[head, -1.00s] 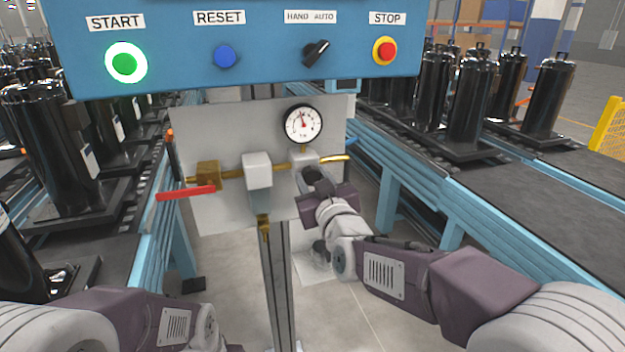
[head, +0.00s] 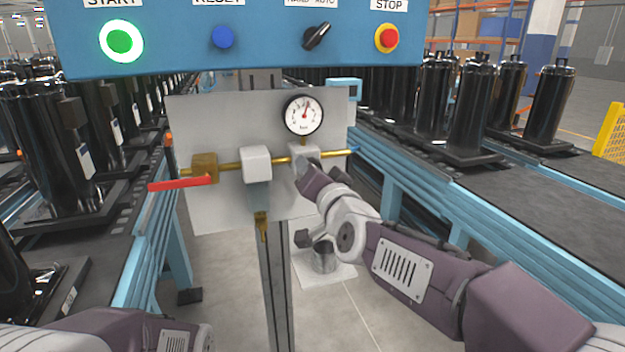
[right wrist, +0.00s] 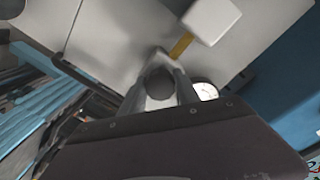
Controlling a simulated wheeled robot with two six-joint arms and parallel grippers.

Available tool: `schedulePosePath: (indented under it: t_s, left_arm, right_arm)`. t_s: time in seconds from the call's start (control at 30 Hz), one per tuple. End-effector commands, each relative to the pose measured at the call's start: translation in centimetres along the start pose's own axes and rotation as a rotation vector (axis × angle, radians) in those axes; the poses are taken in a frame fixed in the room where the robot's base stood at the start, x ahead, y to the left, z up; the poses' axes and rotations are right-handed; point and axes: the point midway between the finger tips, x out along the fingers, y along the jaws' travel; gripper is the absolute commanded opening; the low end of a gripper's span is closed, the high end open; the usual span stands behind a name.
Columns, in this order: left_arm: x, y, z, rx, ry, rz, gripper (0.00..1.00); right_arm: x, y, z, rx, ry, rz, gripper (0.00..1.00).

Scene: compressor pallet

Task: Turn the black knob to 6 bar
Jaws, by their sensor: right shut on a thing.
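The black knob (right wrist: 159,87) sits between the two fingers of my right gripper (right wrist: 160,82) in the right wrist view, and the gripper is shut on it. In the head view, my right gripper (head: 311,172) reaches the regulator below the gauge and mostly hides the knob. The round white pressure gauge (head: 304,115) is above it, with its red needle pointing near the top, slightly right. Its numbers are too small to read surely. Part of the gauge also shows in the right wrist view (right wrist: 205,91). My left gripper is out of view.
A brass pipe crosses the grey panel (head: 215,115), with a red lever (head: 180,183) at left and a white block (head: 257,162) mid-pipe. The blue control box (head: 260,40) overhangs the panel. Conveyors with black compressors flank both sides.

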Motion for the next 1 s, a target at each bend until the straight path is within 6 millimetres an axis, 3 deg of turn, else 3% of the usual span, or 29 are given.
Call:
schedulePosePath:
  t_s: [0.5, 1.0]
  left_arm:
    - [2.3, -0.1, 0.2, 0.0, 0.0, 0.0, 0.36]
    - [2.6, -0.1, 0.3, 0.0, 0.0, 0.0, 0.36]
  right_arm:
    - [0.0, 0.1, 0.1, 0.342, -0.013, -0.001, 0.0]
    - [0.0, 0.0, 0.0, 0.419, -0.015, -0.001, 0.0]
